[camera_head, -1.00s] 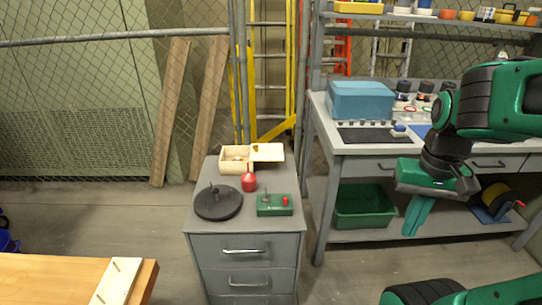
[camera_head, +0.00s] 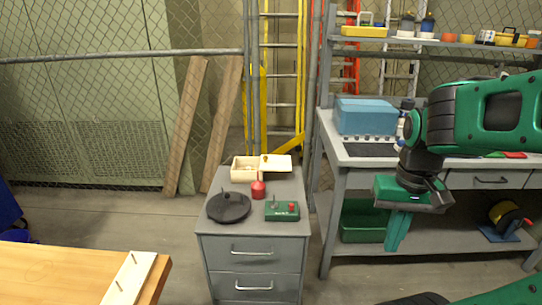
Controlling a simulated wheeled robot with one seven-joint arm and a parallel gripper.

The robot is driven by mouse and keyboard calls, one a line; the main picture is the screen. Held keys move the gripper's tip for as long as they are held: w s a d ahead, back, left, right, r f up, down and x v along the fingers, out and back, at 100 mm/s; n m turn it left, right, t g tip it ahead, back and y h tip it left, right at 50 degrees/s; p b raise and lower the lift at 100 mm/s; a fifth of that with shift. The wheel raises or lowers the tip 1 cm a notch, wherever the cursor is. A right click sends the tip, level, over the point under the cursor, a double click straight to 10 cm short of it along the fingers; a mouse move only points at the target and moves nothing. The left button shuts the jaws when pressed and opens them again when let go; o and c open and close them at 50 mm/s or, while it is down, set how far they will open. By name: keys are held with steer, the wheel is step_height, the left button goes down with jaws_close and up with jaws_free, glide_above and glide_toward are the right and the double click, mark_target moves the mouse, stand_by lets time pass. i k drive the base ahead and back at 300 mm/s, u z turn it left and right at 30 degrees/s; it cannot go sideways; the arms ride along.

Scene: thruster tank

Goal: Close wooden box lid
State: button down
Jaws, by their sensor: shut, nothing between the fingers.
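The small wooden box (camera_head: 237,175) stands at the back of the grey drawer cabinet's top. Its pale lid (camera_head: 276,163) is open and lies out to the right side of the box, with a small brass-coloured piece near the edge between them. My gripper (camera_head: 396,246) hangs to the right of the cabinet, in front of the grey workbench, well apart from the box. Its green fingers point down and are shut with nothing between them.
On the cabinet (camera_head: 252,250) a dark round disc (camera_head: 228,208), a red bottle-like object (camera_head: 258,188) and a green control box (camera_head: 282,211) stand in front of the wooden box. The workbench (camera_head: 335,158) is to the right. A wooden table (camera_head: 60,275) fills the lower left.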

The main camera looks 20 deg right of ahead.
mark_target(268, 163)
steer(key=u, duration=0.05)
steer(key=i, duration=1)
steer(key=z, duration=0.05)
